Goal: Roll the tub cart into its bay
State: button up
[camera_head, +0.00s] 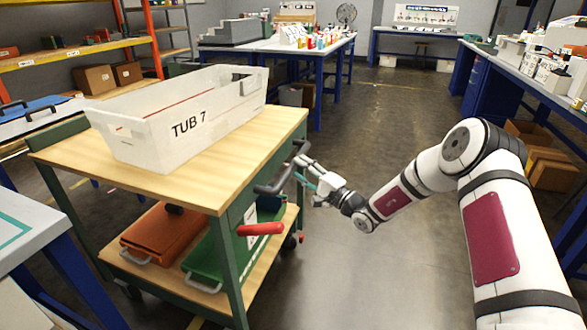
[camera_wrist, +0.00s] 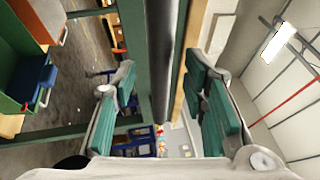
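The tub cart (camera_head: 240,165) has a green frame and a wooden top, and stands left of centre in the head view. A white tub marked TUB 7 (camera_head: 215,113) sits on its top shelf. A black push handle (camera_head: 275,186) is on the cart's right side, with a red lever (camera_head: 260,229) below it. My gripper (camera_head: 303,170) is at this handle. In the wrist view my gripper (camera_wrist: 165,95) has its green-padded fingers apart, with the dark handle bar (camera_wrist: 161,50) between them and visible gaps on both sides. I cannot identify the bay.
An orange case (camera_head: 165,232) and a green bin (camera_head: 213,250) lie on the cart's lower shelf. A white table (camera_head: 28,240) is close at the left front. Shelving (camera_head: 85,52) is behind the cart. A blue-legged bench (camera_head: 480,85) lines the right. The grey floor (camera_head: 345,260) right of the cart is clear.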

aim_at(293, 164)
jog(key=shift+b+x, duration=0.35)
jog(key=shift+x, duration=1.35)
grip_shut()
